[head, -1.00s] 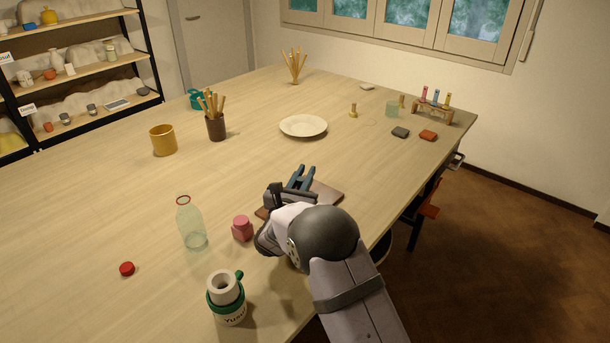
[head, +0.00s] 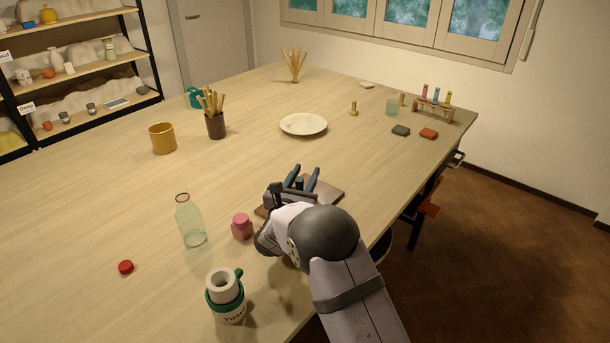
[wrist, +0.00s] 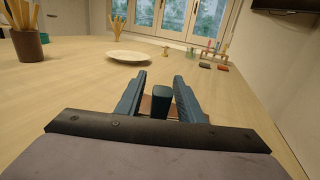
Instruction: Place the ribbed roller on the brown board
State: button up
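The brown board (head: 328,192) lies flat near the table's right edge, partly hidden by my gripper; a strip of the board (wrist: 146,107) shows between the fingers in the wrist view. A dark blue-teal piece (head: 299,184), which I take to be the ribbed roller, appears to stand upright on the board. In the wrist view the roller (wrist: 161,104) is between the fingers with a gap on each side; its ribs cannot be made out. My gripper (head: 302,175) is open around it. Its two fingers (wrist: 158,80) point away over the board.
A pink jar (head: 242,226), a clear bottle (head: 191,222) and a mug (head: 226,297) stand left of my arm. A red cap (head: 126,267) lies farther left. A white plate (head: 303,124) is beyond the board, with clear table between.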

jog(key=shift+r+p, duration=0.7)
jog(key=shift+r, duration=0.05)
jog(key=shift+s+a+f+b, duration=0.2)
jog(key=shift+s+a+b, duration=0.1)
jog(key=shift+s+b, duration=0.35)
jog(key=shift+s+a+f+b, duration=0.2)
jog(key=shift+s+a+b, duration=0.05)
jog(key=shift+s+b, duration=0.35)
notch_tip(320, 180, up, 8)
jog(key=b, duration=0.1)
jog(key=shift+s+f, duration=0.15)
jog(key=shift+f, duration=0.1)
jog(key=s+d+f+m+g+h+p, duration=0.15)
jog(key=s+d+f+m+g, duration=0.25)
jog(key=s+d+m+g, duration=0.4)
jog(key=s+d+f+m+g+h+p, duration=0.1)
jog(key=s+d+f+m+g+p, duration=0.15)
jog(key=s+d+f+m, duration=0.5)
jog(key=s+a+f+m+g+y+p, duration=0.1)
jog(key=s+a+m+g+y, duration=0.1)
jog(key=s+m, duration=0.3)
jog(key=s+a+f+m+g+y, duration=0.1)
jog(key=s+m+y, duration=0.3)
jog(key=s, duration=0.8)
jog(key=s+a+m+g+y+p, duration=0.1)
jog(key=s+a+m+g+y, duration=0.2)
jog(key=s+m, duration=0.4)
jog(key=shift+s+a+f+p, duration=0.15)
jog(key=shift+s+f+p, duration=0.2)
jog(key=shift+s, duration=0.4)
